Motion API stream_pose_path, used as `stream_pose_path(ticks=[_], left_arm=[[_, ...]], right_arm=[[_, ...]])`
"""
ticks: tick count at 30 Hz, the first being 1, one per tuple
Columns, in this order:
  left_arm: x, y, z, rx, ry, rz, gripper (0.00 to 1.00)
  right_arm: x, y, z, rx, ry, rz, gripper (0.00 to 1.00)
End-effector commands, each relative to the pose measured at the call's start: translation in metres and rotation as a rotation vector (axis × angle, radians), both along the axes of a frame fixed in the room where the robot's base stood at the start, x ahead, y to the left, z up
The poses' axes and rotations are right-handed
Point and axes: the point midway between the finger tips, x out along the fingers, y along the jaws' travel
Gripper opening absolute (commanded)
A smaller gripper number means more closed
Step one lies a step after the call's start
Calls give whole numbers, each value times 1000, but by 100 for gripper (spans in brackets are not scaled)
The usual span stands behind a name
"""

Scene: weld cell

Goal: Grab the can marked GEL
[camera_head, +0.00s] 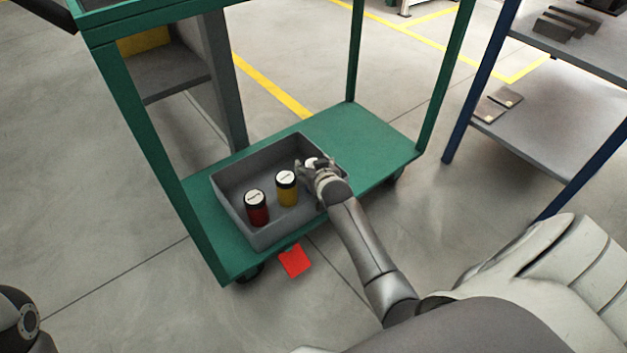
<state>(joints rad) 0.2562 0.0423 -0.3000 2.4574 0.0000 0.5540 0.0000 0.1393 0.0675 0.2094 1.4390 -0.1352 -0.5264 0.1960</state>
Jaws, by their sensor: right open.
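A grey tray (228,207) sits on the lower shelf of a green cart. In it stand a red can (257,210) with a white lid and, to its right, a yellow can (287,190) with a white lid. The lid writing is too small to read. A third white lid (312,162) shows partly at my right gripper (308,167); the rest of that can is hidden by the gripper. My right gripper is open, over the right part of the tray, beside the yellow can. My left gripper is out of view.
The green cart (360,135) has upright posts and an upper shelf edge around the tray. A red square (295,260) lies below its front edge. A blue-legged table (545,120) stands at right with dark flat pieces.

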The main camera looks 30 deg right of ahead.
Motion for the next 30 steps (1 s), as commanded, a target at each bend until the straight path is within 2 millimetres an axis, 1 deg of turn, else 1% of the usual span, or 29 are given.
stream_pose_path(ticks=[8,18,19,26,30], left_arm=[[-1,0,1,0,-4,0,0],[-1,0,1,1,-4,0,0],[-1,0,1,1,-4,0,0],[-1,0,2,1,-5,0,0],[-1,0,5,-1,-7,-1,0]], right_arm=[[1,0,0,0,1,0,63],[1,0,-1,0,1,0,19],[1,0,-1,0,1,0,16],[2,0,2,-1,-3,0,16],[2,0,7,-1,-3,0,16]])
